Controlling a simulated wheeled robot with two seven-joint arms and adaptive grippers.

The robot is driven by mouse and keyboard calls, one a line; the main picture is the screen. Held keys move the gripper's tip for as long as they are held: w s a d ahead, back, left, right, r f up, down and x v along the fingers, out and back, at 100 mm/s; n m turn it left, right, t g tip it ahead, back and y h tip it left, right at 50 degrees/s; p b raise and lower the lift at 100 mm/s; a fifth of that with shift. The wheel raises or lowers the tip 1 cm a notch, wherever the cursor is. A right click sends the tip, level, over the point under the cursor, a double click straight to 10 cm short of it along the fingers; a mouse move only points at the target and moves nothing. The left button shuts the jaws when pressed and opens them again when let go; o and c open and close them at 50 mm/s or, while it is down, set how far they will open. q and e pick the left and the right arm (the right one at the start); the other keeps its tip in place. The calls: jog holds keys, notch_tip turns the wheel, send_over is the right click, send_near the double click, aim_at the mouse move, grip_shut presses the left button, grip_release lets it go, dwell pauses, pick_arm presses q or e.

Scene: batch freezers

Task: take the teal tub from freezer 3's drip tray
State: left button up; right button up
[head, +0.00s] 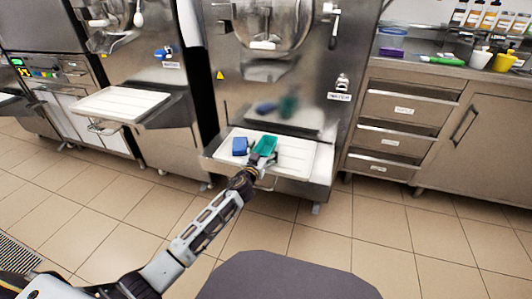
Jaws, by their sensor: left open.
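The teal tub (265,145) stands on the white drip tray (297,152) of the freezer in the middle of the head view. My left arm reaches in from the lower left. Its gripper (263,158) is open at the tub's near side, with fingers close around or beside its near end; whether they touch it I cannot tell. The gripper hides part of the tub's near end. My right gripper is not in view.
A blue block-like item (240,146) sits on the same tray, just left of the tub. The steel freezer front (265,90) rises behind the tray. Another freezer's white tray (122,104) juts out to the left. A drawer counter (405,110) stands at right.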

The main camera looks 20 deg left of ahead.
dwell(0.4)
pick_arm(q)
jog(key=c, duration=0.8)
jog(key=shift+c, duration=0.2)
